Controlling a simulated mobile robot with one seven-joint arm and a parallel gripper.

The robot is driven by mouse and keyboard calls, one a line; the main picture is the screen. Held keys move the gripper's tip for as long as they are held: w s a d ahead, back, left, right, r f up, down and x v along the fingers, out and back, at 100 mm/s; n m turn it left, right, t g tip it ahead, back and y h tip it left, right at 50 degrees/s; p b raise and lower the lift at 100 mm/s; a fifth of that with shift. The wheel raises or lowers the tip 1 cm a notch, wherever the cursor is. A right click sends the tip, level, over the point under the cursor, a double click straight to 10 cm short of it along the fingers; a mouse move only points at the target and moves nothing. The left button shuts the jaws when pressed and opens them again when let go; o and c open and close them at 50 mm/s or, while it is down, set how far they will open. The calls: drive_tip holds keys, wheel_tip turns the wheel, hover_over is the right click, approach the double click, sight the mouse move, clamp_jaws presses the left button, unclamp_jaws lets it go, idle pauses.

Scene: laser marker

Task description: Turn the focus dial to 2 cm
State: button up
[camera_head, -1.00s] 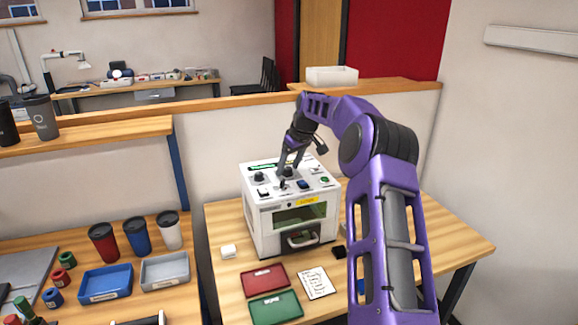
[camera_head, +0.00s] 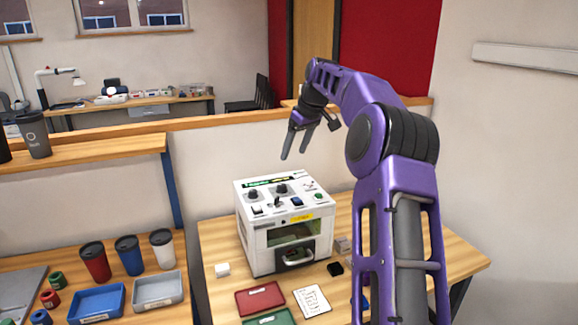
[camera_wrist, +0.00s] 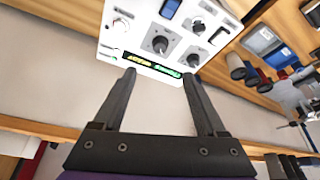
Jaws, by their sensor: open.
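The white laser marker (camera_head: 262,225) stands on the wooden table, with two dark dials on its top panel. The left dial (camera_head: 252,194) and right dial (camera_head: 282,189) also show in the wrist view, where the left one (camera_wrist: 198,28) lies right of the other (camera_wrist: 160,44). I cannot read their labels or settings, so I cannot tell which is the focus dial. My gripper (camera_head: 294,155) is open and empty, above the machine and apart from it. In the wrist view its fingers (camera_wrist: 159,74) point towards the panel edge with the green display (camera_wrist: 140,60).
A blue switch (camera_head: 297,201) and a green button (camera_head: 318,196) also sit on the panel. A low wall stands behind the machine. The air around my gripper is clear.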

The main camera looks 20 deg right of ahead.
drive_tip(key=v, duration=0.3)
drive_tip(key=shift+s+r, duration=0.15)
drive_tip(key=shift+r, duration=0.2)
